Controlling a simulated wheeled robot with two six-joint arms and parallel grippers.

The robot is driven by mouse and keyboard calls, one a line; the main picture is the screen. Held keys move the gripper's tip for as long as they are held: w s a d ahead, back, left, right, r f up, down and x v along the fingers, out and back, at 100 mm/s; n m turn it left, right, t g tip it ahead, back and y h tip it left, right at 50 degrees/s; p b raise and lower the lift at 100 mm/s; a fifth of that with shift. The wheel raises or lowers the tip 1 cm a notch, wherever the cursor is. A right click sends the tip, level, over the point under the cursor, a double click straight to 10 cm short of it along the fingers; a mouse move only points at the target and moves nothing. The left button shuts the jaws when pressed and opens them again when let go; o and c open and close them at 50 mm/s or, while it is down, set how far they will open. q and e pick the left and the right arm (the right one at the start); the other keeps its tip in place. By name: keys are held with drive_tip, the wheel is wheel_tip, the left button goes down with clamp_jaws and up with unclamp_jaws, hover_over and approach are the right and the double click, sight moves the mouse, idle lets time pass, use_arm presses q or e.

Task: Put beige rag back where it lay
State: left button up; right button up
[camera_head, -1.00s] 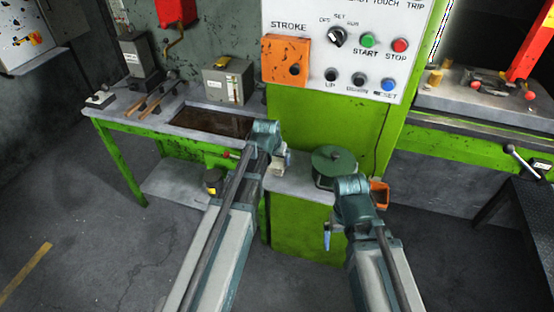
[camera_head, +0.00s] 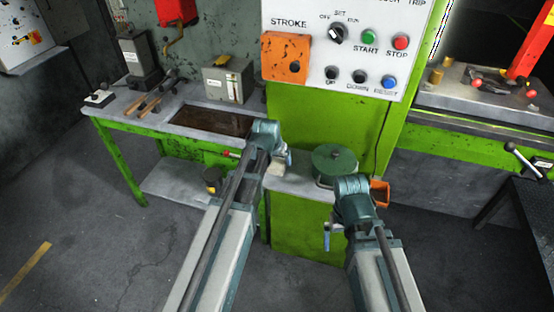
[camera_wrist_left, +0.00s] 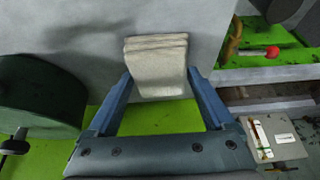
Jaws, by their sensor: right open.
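The beige rag (camera_head: 276,168) is a small folded pad at the grey ledge (camera_head: 296,186) in front of the green press column. In the left wrist view the rag (camera_wrist_left: 157,68) fits between the two blue fingertips of my left gripper (camera_wrist_left: 159,76), with a finger at each side. My left gripper (camera_head: 284,161) is shut on it. I cannot tell whether the rag touches the ledge. My right gripper (camera_head: 329,238) is open, low in front of the column; its fingers are partly hidden by the arm.
A round green tin (camera_head: 335,161) stands on the ledge right of the rag. An orange bin (camera_head: 380,191) is beyond it. A green workbench (camera_head: 150,125) with tongs and a grey box (camera_head: 229,82) is at the left. The control panel (camera_head: 345,40) rises behind.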

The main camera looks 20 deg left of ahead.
use_arm(q)
drive_tip(key=shift+o, duration=0.6)
drive_tip(key=shift+r, duration=0.15)
drive_tip(key=p+v, duration=1.2)
drive_tip(key=v, duration=0.1)
drive_tip(key=shift+s+r, duration=0.2)
drive_tip(key=b+x, duration=1.2)
drive_tip(key=x, duration=0.1)
drive_tip(key=shift+w+f, duration=0.15)
drive_tip(key=shift+f, duration=0.15)
drive_tip(key=shift+r, duration=0.1)
